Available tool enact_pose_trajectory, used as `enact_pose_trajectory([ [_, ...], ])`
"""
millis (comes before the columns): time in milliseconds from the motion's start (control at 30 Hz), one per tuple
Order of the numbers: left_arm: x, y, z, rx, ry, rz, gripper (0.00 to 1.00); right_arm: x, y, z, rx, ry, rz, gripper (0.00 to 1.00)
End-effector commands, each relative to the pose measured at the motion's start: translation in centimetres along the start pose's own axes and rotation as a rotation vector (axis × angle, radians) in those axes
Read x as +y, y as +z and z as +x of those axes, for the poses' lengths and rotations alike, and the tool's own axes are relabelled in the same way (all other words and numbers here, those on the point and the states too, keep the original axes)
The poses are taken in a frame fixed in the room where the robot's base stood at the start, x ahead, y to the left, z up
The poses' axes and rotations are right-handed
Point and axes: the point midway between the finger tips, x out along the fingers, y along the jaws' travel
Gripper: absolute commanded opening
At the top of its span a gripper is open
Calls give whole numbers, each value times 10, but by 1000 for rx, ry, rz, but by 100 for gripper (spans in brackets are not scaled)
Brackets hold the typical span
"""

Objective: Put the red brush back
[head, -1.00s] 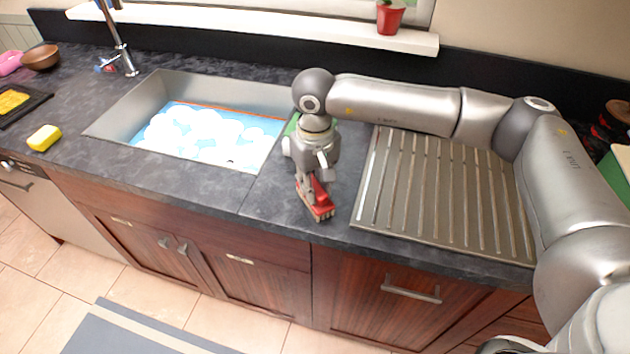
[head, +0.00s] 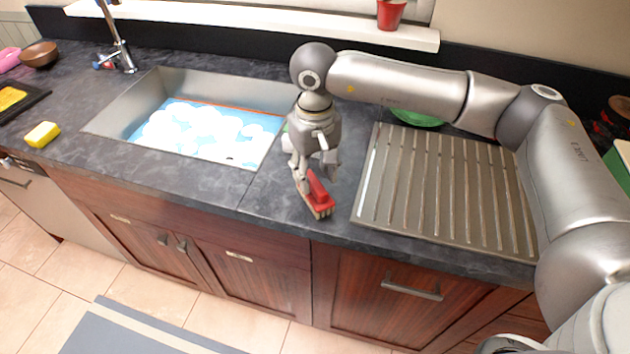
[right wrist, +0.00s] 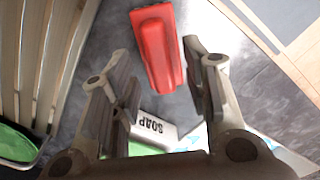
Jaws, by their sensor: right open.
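The red brush (head: 319,192) lies on the dark counter between the sink and the drainer, near the front edge. In the right wrist view its red body (right wrist: 158,48) lies beyond the fingertips, between their lines. My right gripper (head: 316,178) is just above and behind the brush in the head view. In the right wrist view my right gripper (right wrist: 158,75) is open, with nothing between its fingers. My left gripper is not in view.
The sink (head: 150,95) with foamy water is on the left and the ribbed drainer (head: 420,190) on the right. A soap bottle (right wrist: 152,130) shows under the gripper. A yellow sponge (head: 42,134), a green dish (head: 418,117) and a faucet (head: 120,50) are around.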

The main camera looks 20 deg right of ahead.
Motion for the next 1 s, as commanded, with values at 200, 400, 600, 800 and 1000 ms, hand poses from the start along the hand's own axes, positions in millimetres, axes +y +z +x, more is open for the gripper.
enact_pose_trajectory([
  [200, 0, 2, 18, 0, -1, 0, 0, 0, -1, -48, 5, -1, 1, 43],
  [400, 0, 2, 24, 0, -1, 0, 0, 0, -1, -79, 2, 0, 0, 43],
  [600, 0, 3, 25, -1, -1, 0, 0, 0, 0, -91, 1, 0, 0, 43],
  [800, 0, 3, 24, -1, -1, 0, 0, 0, 0, -91, 0, 0, 0, 43],
  [1000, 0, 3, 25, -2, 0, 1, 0, 0, 0, -91, 0, 0, 0, 43],
])
